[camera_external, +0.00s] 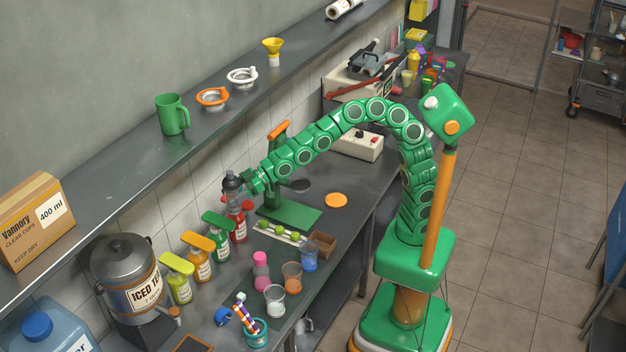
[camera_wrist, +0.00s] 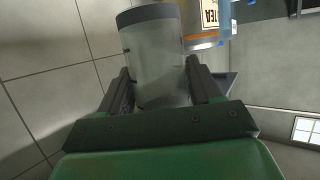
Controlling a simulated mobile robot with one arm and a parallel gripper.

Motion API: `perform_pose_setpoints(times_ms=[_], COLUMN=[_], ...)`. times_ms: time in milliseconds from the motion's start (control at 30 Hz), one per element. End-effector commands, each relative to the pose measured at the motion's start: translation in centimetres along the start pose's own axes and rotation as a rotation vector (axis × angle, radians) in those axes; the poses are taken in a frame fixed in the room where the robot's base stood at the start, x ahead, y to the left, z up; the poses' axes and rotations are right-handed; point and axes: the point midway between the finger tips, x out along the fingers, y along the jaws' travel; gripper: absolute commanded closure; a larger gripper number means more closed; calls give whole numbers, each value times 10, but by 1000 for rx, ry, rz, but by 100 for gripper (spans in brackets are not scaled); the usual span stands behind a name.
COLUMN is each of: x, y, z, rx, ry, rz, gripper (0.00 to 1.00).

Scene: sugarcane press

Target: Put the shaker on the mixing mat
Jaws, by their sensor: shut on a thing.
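A grey, see-through shaker with a dark top (camera_external: 232,186) is in my gripper (camera_external: 246,181), held up over the red bottle near the wall. In the wrist view the shaker (camera_wrist: 153,50) fills the space between the two dark fingers, which are shut on it. I cannot tell for sure which thing is the mixing mat. A dark flat piece with an orange-brown edge (camera_external: 193,344) lies at the bottom, partly cut off by the frame. An orange disc (camera_external: 336,200) and a green plate (camera_external: 300,214) under the press lie on the counter.
Pump bottles, red (camera_external: 237,228), green (camera_external: 217,243), orange (camera_external: 200,265) and yellow (camera_external: 179,287), stand along the wall by the iced tea urn (camera_external: 123,262). A pink bottle (camera_external: 261,272), cups (camera_external: 275,299) and a straw holder (camera_external: 254,333) crowd the front. The shelf overhangs the wall side.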

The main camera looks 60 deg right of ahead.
Motion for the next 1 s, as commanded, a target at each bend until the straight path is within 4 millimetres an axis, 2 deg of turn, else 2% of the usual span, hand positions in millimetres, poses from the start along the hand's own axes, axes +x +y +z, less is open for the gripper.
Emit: perform_pose_setpoints(times_ms=[300, 500, 600, 1000], x=[35, 53, 58, 68], y=[1, 1, 1, 1], z=[100, 144, 157, 187], rx=[3, 0, 0, 0], ry=[-5, -2, 1, -1], rz=[1, 1, 2, 1], gripper=[83, 84, 84, 84])
